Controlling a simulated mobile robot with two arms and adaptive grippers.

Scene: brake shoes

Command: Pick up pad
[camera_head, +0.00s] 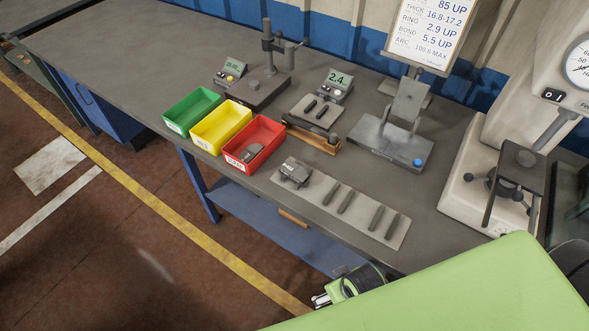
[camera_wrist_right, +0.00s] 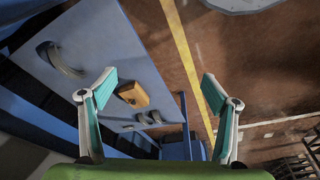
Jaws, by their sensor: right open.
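A dark grey pad (camera_head: 295,172) lies at the left end of a light grey mat (camera_head: 340,222) near the bench's front edge. Several dark narrow pieces (camera_head: 346,201) lie in a row to its right on the mat; they may be pads on edge. Another grey pad (camera_head: 251,153) lies in the red bin (camera_head: 268,131). My right gripper (camera_head: 322,299) is partly seen below the bench's front edge, partly hidden by my green arm. In the right wrist view its two fingers (camera_wrist_right: 159,88) are wide apart with nothing between them. My left gripper is not in view.
Green (camera_head: 188,106) and yellow (camera_head: 222,125) bins stand left of the red one. A gauge stand (camera_head: 268,75), a scale (camera_head: 337,87), a tilted fixture (camera_head: 400,120) and a press (camera_head: 510,150) stand behind. A wooden block (camera_wrist_right: 133,95) sits on the blue lower shelf.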

